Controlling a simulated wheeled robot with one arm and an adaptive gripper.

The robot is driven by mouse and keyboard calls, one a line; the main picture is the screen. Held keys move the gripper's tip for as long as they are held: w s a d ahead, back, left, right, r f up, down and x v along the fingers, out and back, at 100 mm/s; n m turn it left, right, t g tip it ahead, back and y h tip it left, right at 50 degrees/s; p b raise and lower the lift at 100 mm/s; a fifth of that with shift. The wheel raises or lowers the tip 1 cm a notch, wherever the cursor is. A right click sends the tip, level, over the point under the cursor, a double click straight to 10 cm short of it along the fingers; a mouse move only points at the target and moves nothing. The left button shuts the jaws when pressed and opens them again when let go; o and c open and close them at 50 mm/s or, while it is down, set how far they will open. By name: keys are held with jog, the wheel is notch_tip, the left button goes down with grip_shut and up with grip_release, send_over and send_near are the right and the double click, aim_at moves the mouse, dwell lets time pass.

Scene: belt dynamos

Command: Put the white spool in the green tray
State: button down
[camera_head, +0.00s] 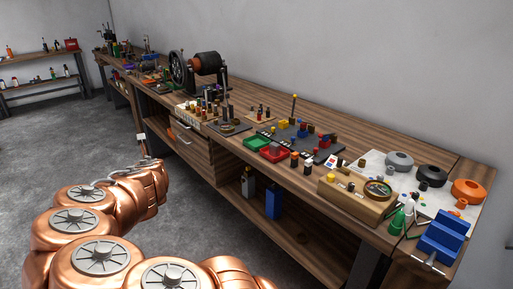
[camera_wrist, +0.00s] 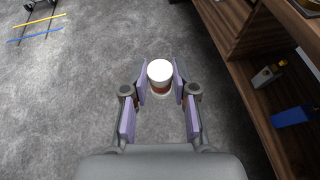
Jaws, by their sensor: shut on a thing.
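In the wrist view, my gripper (camera_wrist: 160,84) is shut on the white spool (camera_wrist: 160,69), which has a white round top and a reddish-brown band below it. The spool sits between the purple finger pads, held over the grey floor. In the head view, my gripper (camera_head: 146,155) is left of the workbench's front edge, and the spool (camera_head: 141,136) is a small pale spot there. The green tray (camera_head: 257,141) lies on the bench top near the front edge, to the right of my gripper. The tray is not in the wrist view.
A red tray (camera_head: 273,153) adjoins the green one. Several small coloured parts and a wooden box (camera_head: 352,199) stand along the bench front. A dynamo (camera_head: 205,64) stands further back. A blue container (camera_head: 273,199) is on the lower shelf.

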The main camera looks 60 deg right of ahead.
jog(key=s+d+r+m+g+h+b, duration=0.15)
jog(key=s+d+m+g, duration=0.25)
jog(key=s+d, duration=0.45)
jog(key=s+d+m+g+h+b, duration=0.25)
jog(key=s+d+m+g, duration=0.2)
jog(key=d, duration=0.65)
jog(key=s+d+m+g+h+b, duration=0.1)
jog(key=s+d+m+g+h, duration=0.25)
jog(key=s+d, duration=0.5)
jog(key=p, duration=0.3)
send_over(257, 143)
jog(key=s+a, duration=0.1)
jog(key=a, duration=0.3)
jog(key=shift+d+f+m, duration=0.1)
jog(key=shift+f+m, duration=0.3)
jog(key=shift+f, duration=0.25)
jog(key=shift+w+d, duration=0.15)
jog(key=shift+d, duration=0.35)
jog(key=shift+f, duration=1.8)
jog(key=shift+f, duration=0.15)
jog(key=c, duration=0.9)
grip_release()
